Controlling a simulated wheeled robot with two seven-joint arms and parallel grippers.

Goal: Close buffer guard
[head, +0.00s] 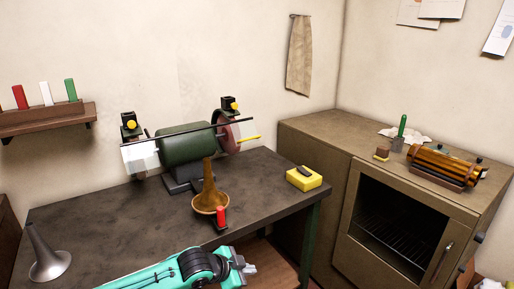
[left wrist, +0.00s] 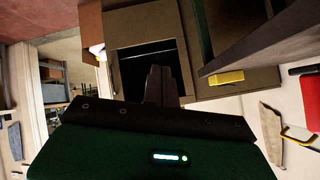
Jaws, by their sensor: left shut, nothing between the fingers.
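The buffer is a green motor (head: 187,146) on a dark stand at the back of the workbench. A clear guard panel (head: 140,156) hangs at its left end, below a black bracket with a yellow knob (head: 130,124). At its right end is a reddish wheel (head: 226,132), with another yellow knob (head: 235,106) above and a yellow bar beside it. A long dark bar crosses in front of the motor. My left gripper (head: 247,267) is at the bench's front edge, well apart from the buffer. Its fingers (left wrist: 161,84) are shut and empty in the left wrist view. My right gripper is out of view.
A brass horn bell (head: 208,192) and a red-topped item (head: 220,216) stand in front of the buffer. A grey cone (head: 48,258) stands front left. A yellow block (head: 304,178) lies at the right. A cabinet with an oven-like opening (head: 398,222) stands right of the bench.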

